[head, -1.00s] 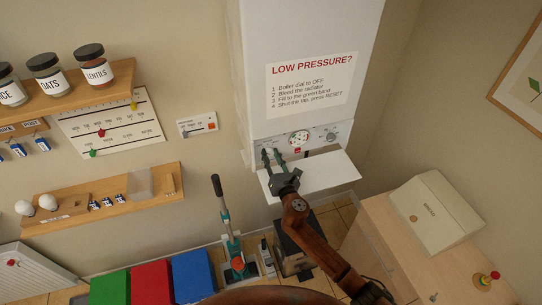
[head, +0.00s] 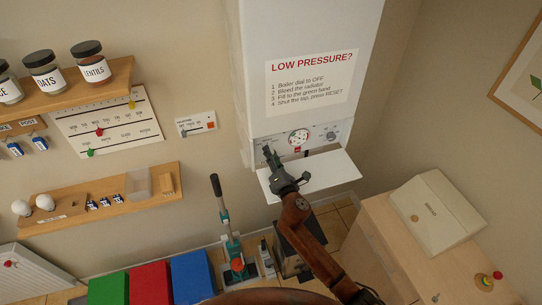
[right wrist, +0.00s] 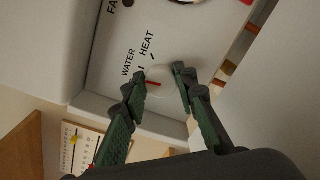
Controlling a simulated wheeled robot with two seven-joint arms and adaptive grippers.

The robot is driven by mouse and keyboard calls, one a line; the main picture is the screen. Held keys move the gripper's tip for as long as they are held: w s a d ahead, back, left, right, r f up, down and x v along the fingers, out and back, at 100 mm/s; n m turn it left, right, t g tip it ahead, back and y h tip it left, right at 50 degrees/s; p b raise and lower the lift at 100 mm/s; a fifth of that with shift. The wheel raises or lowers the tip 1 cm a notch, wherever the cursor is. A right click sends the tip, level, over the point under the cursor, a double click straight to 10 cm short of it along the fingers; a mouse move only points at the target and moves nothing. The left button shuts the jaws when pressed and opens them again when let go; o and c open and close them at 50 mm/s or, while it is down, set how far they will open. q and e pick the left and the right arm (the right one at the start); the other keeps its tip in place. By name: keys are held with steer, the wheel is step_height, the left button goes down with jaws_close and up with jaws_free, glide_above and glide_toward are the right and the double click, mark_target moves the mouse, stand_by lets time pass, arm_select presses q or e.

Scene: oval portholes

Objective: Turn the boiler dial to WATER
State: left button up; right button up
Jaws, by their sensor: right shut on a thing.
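The boiler dial (right wrist: 165,76) is a pale round knob with a red mark, on the white front panel in the right wrist view. The labels WATER (right wrist: 127,62) and HEAT (right wrist: 147,43) stand beside it, with short black ticks. The red mark points leftward, on the WATER side; I cannot tell if it meets that tick exactly. My right gripper (right wrist: 158,83) is shut on the dial, one finger on each side. In the head view my right gripper (head: 270,154) is at the left of the boiler panel (head: 325,133) and hides the dial. My left gripper is out of view.
A white shelf (head: 335,172) juts out just below the panel, close under my right gripper. A round gauge (head: 299,138) and another knob (head: 331,136) are to the right. A LOW PRESSURE sign (head: 311,84) hangs above. A wall thermostat (head: 197,124) is at left.

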steer(key=shift+m, duration=0.5)
steer(key=o, duration=1.2)
steer(key=shift+c, duration=0.2)
steer(key=v, duration=1.2)
